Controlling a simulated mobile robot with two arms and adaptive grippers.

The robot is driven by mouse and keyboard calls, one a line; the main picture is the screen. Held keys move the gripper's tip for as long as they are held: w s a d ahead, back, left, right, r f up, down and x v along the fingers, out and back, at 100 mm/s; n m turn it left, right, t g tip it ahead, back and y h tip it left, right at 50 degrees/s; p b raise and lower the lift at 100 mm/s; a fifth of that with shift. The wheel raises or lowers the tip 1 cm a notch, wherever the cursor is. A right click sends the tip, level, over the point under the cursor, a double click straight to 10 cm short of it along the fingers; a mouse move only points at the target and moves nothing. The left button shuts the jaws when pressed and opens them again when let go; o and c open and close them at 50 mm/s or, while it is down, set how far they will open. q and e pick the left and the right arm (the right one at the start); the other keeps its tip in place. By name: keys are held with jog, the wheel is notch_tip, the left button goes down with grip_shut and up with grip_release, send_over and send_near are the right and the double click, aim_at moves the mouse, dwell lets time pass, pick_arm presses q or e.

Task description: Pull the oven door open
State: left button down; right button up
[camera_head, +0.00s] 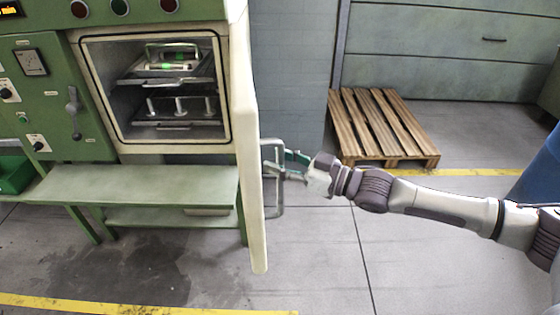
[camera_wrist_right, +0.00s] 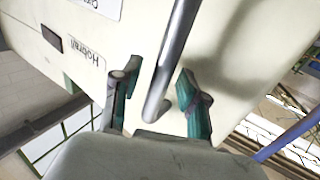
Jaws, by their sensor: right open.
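The oven (camera_head: 160,35) is a green cabinet with trays inside its chamber. Its cream door (camera_head: 250,170) stands swung out, seen nearly edge-on, and the chamber is exposed. The metal bar handle (camera_head: 279,200) is on the door's right-facing side. My right gripper (camera_head: 287,163) is at the upper part of the handle. In the right wrist view its two green-padded fingers (camera_wrist_right: 157,105) are apart, with the handle bar (camera_wrist_right: 178,45) passing between them. A gap shows between the bar and the right finger. My left gripper is not in view.
A green bench (camera_head: 140,185) stands below the oven chamber, left of the door. A wooden pallet (camera_head: 385,125) lies on the floor behind my right arm. A blue object (camera_head: 540,175) is at the right edge. The floor in front is clear.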

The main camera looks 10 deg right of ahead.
jog(key=v, duration=1.2)
